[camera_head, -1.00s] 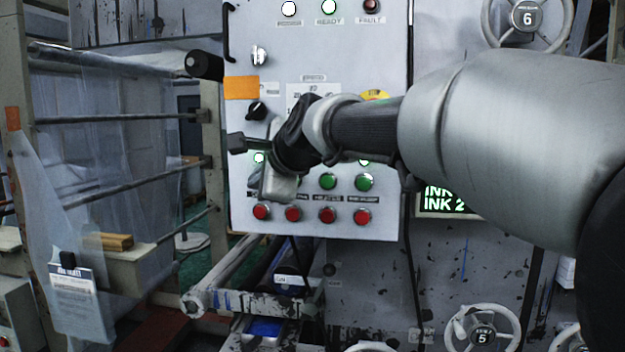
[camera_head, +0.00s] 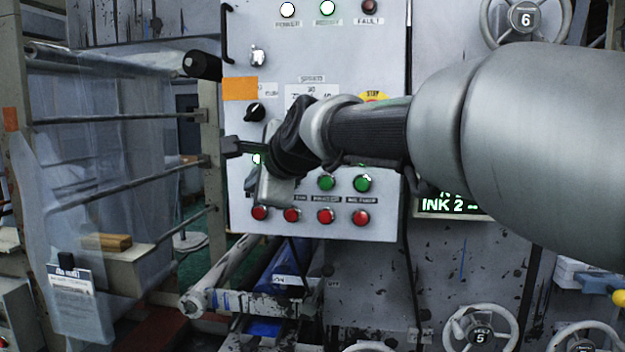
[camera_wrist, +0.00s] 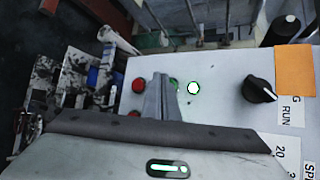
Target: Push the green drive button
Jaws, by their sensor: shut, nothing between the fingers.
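The grey control panel (camera_head: 380,228) has a row of green buttons above a row of red ones. Two green buttons (camera_head: 326,183) show right of my gripper (camera_head: 270,190) in the head view; the left part of that row is hidden behind it, and I cannot read a drive label. In the wrist view my gripper (camera_wrist: 163,78) is shut and empty, its fingers pointing at the panel. A green button (camera_wrist: 174,83) is partly covered by the fingers, beside a lit white lamp with a green ring (camera_wrist: 193,87). I cannot tell whether the fingertips touch it.
Red buttons (camera_head: 325,216) line the panel's lower edge. A black selector knob (camera_head: 254,112) and an orange label (camera_head: 240,88) are at its left. Rollers with clear film (camera_head: 100,160) stand left. Handwheels (camera_head: 480,337) and an ink display (camera_head: 450,205) are right.

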